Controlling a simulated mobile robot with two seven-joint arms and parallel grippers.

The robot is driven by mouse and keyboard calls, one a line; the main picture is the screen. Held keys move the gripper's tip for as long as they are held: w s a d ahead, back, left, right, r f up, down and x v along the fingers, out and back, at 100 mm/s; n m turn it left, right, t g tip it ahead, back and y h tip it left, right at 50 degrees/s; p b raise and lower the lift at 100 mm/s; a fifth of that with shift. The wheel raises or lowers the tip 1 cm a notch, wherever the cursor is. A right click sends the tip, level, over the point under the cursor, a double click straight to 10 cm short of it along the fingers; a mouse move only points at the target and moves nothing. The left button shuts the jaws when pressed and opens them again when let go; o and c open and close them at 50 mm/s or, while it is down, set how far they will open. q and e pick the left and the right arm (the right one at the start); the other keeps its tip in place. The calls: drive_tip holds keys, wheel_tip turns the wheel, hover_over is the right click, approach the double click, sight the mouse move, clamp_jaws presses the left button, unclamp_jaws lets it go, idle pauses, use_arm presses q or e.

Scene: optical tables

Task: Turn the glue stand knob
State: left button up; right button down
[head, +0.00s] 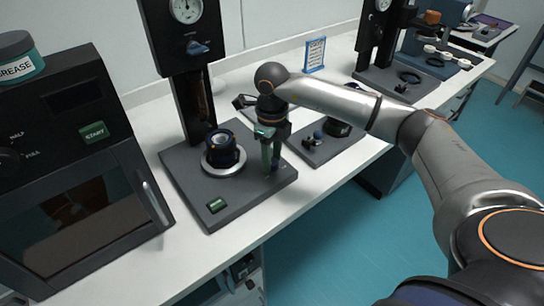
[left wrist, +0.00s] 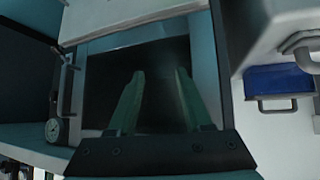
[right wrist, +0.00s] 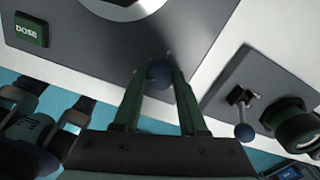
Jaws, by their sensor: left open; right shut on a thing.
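The glue stand has a dark grey base (head: 240,196) on the white table, with a column, a round gauge (head: 186,10) and a blue lever (head: 197,48) under it. My right gripper (head: 271,165) points down at the base's right corner. In the right wrist view its green fingers (right wrist: 160,80) are shut on a small dark blue round knob (right wrist: 159,75) on the base. The fingers hide this knob in the head view. My left gripper (left wrist: 157,75) is open and empty in its wrist view, facing a dark recess.
A lens-like part in a ring (head: 223,152) and a green DOSE button (head: 217,205) are on the base. A black oven-like box (head: 80,180) stands on the left. A second dark plate (head: 325,150) with small parts lies to the right.

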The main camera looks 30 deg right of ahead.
drive_tip(key=shift+c, duration=2.2)
unclamp_jaws()
wheel_tip(320, 180, up, 13)
drive_tip(key=shift+f, duration=0.2)
